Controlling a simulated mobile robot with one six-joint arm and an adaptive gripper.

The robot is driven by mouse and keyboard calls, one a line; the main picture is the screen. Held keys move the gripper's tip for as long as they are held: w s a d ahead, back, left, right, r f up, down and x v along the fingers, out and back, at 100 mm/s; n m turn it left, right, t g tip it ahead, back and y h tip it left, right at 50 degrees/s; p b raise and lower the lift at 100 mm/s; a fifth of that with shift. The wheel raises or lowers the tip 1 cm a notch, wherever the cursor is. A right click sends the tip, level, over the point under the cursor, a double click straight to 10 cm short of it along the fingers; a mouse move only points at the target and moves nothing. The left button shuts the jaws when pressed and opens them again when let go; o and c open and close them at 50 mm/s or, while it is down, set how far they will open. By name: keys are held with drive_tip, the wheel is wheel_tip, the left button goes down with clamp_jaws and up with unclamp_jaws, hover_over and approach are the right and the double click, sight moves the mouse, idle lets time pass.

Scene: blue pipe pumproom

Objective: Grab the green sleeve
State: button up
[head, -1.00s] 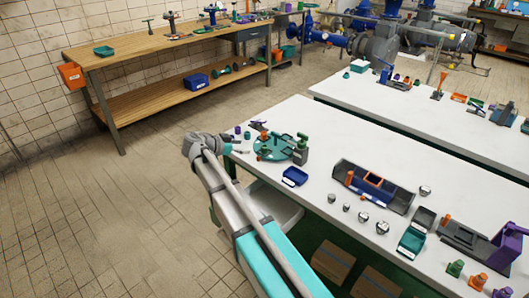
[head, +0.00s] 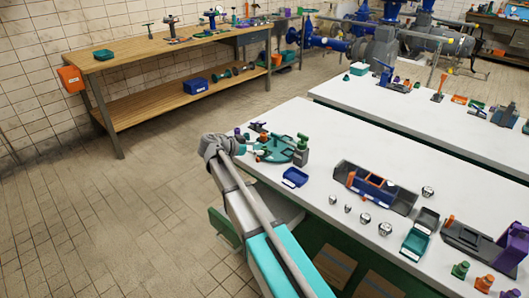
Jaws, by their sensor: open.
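I cannot tell for certain which piece is the green sleeve. A small green upright piece (head: 302,141) stands on a grey block at the right side of a round green plate (head: 275,150), on the near white table. Another green piece (head: 460,269) stands at that table's lower right corner. My gripper (head: 257,150) is small and partly hidden behind my grey wrist. It is open at the left edge of the round plate, left of the first green piece and apart from it.
A blue tray (head: 295,177) lies in front of the plate. A dark bin (head: 374,187) and several round metal parts stand to the right on the near table (head: 330,150). A wooden workbench (head: 170,48) stands behind at the left. The tiled floor between is clear.

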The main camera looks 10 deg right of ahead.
sight(264, 147)
drive_tip(key=x, duration=0.1)
drive_tip(key=b+x, duration=0.1)
drive_tip(key=x, duration=0.1)
drive_tip(key=shift+f, duration=0.3)
drive_tip(key=shift+w+d+f+b, duration=0.15)
drive_tip(key=shift+w+d+b, duration=0.15)
drive_tip(key=shift+d, duration=0.25)
drive_tip(key=shift+a, duration=0.1)
clamp_jaws()
